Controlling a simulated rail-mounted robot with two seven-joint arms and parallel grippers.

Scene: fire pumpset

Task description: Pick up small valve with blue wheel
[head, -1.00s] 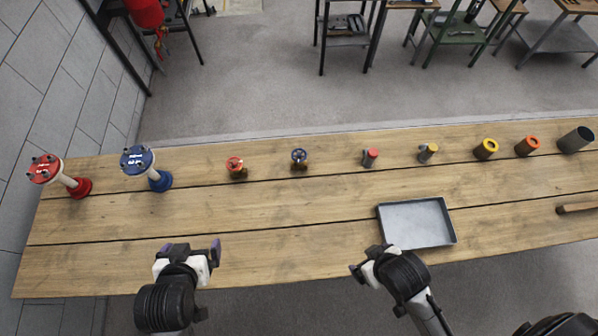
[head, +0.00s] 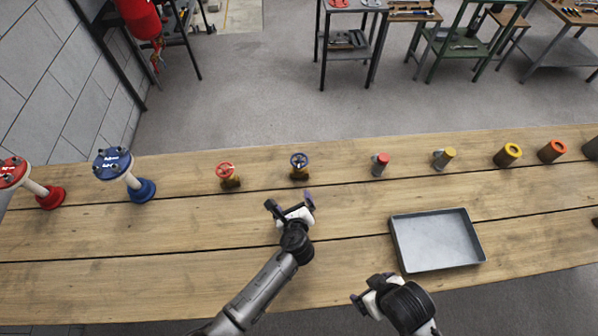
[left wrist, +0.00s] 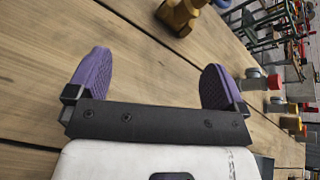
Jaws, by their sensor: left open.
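The small valve with the blue wheel (head: 299,166) stands upright on the wooden table, its brass body below the wheel. My left gripper (head: 289,204) is open and empty, in front of the valve and apart from it. In the left wrist view its two purple finger pads (left wrist: 155,80) are spread wide with nothing between them. A brass valve body (left wrist: 178,15) shows there at the top edge, partly cut off. My right gripper (head: 367,292) is near the table's front edge; its jaw state is unclear.
A similar valve with a red wheel (head: 228,175) stands to the left. A grey tray (head: 398,245) lies at right front. Blue (head: 129,175) and red flanged pipes stand at far left.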

